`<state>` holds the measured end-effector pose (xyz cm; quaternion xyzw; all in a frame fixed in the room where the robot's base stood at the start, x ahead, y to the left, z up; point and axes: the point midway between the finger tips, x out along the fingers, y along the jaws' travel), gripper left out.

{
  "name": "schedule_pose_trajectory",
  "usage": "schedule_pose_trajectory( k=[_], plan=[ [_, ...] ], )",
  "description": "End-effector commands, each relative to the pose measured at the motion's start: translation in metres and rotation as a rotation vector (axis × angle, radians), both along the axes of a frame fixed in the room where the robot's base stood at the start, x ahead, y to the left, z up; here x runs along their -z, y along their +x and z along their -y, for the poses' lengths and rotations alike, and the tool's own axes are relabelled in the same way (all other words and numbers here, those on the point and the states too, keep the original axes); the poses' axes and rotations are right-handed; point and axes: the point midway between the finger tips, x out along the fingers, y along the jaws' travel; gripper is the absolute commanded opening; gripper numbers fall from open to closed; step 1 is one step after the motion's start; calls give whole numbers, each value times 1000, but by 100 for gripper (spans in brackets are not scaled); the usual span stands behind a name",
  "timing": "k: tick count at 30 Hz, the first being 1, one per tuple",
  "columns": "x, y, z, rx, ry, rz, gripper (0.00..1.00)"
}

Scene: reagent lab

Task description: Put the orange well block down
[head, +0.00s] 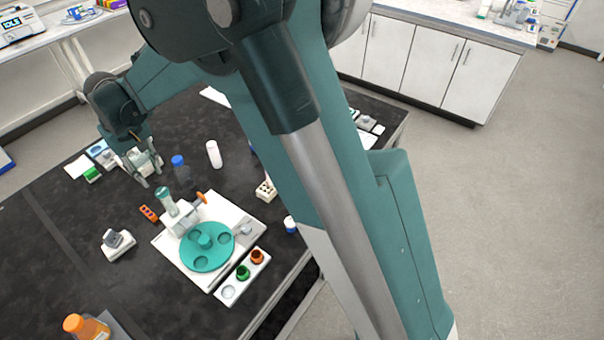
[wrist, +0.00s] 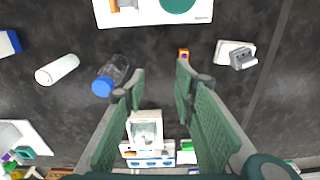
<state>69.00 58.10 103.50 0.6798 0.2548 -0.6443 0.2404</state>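The orange well block (head: 149,213) lies on the black bench top, left of the white base plate with the teal round tray (head: 207,247). In the wrist view the orange block (wrist: 183,54) shows just beyond the tip of the right finger, partly hidden by it. My gripper (head: 150,178) is above the bench, behind the block in the head view and apart from it. In the wrist view my gripper (wrist: 160,82) has its two green fingers spread, with nothing held between them.
A blue-capped bottle (head: 180,168) and a white bottle (head: 214,154) stand right of my gripper. A small grey-white device (head: 117,243) sits left of the plate. A white rack (head: 242,276) holds green and orange-brown pieces. An orange bottle (head: 86,326) is at the front left.

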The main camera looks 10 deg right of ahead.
Motion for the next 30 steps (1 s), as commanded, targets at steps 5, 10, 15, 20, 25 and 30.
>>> schedule_pose_trajectory(
  k=[5,10,15,20,25,30],
  plan=[
    [-33,6,51,49,24,28,28],
    [-61,7,96,92,45,56,28],
    [-85,5,142,137,64,84,28],
    [-106,-1,183,177,82,113,28],
    [-125,-10,227,221,99,143,28],
    [-141,-23,270,264,115,174,28]
  ],
)
